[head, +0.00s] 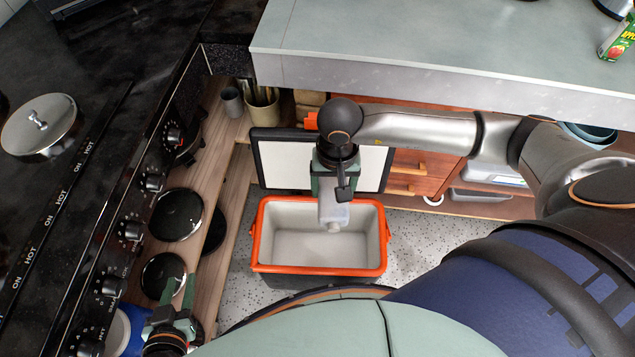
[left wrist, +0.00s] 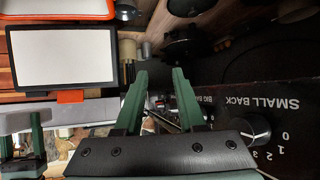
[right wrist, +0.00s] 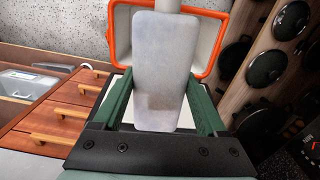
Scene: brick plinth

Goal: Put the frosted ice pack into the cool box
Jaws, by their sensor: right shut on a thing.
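The frosted ice pack (head: 333,212) is a pale grey, flat, translucent block with a small cap at its lower end. My right gripper (head: 334,188) is shut on it and holds it cap down; the pack fills the space between the fingers in the right wrist view (right wrist: 160,75). The cool box (head: 320,268) has an orange rim and pale grey inside, and stands open on the floor. The pack hangs over its opening near the back rim; how deep it reaches cannot be told. My left gripper (left wrist: 158,75) is open and empty, by the stove front.
The cool box's white lid panel (head: 372,165) stands upright behind the box. A black stove (head: 60,220) with knobs is on the left, a grey counter (head: 450,60) at the back. Wooden drawers (head: 420,170) stand behind right. Speckled floor (head: 232,285) is free around the box.

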